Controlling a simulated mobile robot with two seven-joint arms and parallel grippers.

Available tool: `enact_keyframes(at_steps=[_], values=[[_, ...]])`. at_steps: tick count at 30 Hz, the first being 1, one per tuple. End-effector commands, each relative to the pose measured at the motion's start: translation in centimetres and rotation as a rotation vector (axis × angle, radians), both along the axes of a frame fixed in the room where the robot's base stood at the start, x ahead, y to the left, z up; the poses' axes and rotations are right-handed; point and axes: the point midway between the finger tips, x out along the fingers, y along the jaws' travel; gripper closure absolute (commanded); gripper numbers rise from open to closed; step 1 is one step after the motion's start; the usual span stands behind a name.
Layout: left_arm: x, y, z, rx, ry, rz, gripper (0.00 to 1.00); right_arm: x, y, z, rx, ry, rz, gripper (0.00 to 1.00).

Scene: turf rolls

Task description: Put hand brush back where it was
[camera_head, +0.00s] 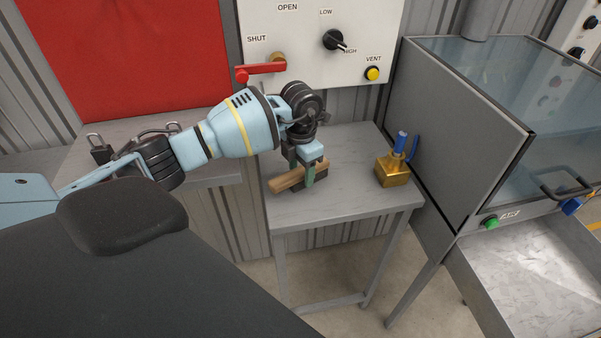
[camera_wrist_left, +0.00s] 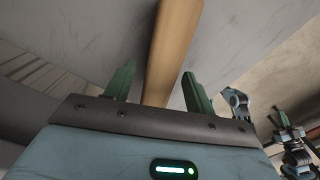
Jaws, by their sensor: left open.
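The hand brush (camera_head: 283,183) has a wooden body and lies on the small grey table, with a dark part at its right end. My left gripper (camera_head: 302,178) is open over it, its green fingers pointing down, one on each side of the wood. In the left wrist view the brush's wooden handle (camera_wrist_left: 176,45) runs between the two open fingers of my left gripper (camera_wrist_left: 158,82), with gaps on both sides. What seems to be my right gripper (camera_wrist_left: 290,133) shows small at the right edge of that view; its jaws are unclear.
A grey glass-topped cabinet (camera_head: 455,130) stands close on the right. A wall panel (camera_head: 300,45) with a red lever (camera_head: 262,70) rises behind. The table's front is clear.

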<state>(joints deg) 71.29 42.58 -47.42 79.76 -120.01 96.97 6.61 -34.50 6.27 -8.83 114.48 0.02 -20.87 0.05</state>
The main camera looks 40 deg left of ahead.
Motion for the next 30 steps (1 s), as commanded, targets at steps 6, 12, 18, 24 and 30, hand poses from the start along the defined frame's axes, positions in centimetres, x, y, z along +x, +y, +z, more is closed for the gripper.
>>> enact_keyframes(at_steps=[6,12,18,24,30], values=[[0.1,0.0,4.6,0.000,-0.006,0.000,0.46,0.2,0.0,0.2,-0.001,-0.004,0.001,1.00],[0.0,0.0,8.2,0.001,-0.004,0.000,0.46,0.2,0.0,0.3,-0.001,-0.006,0.001,1.00],[0.0,0.0,10.2,0.000,-0.001,0.000,0.46,0.2,0.0,0.3,-0.002,-0.006,0.001,1.00],[0.0,0.0,10.7,0.000,0.000,0.000,0.46,0.2,-0.1,0.3,-0.002,-0.006,0.001,1.00],[0.0,0.0,10.7,0.000,0.000,0.000,0.46,0.2,-0.1,0.3,-0.002,-0.005,0.001,1.00]])
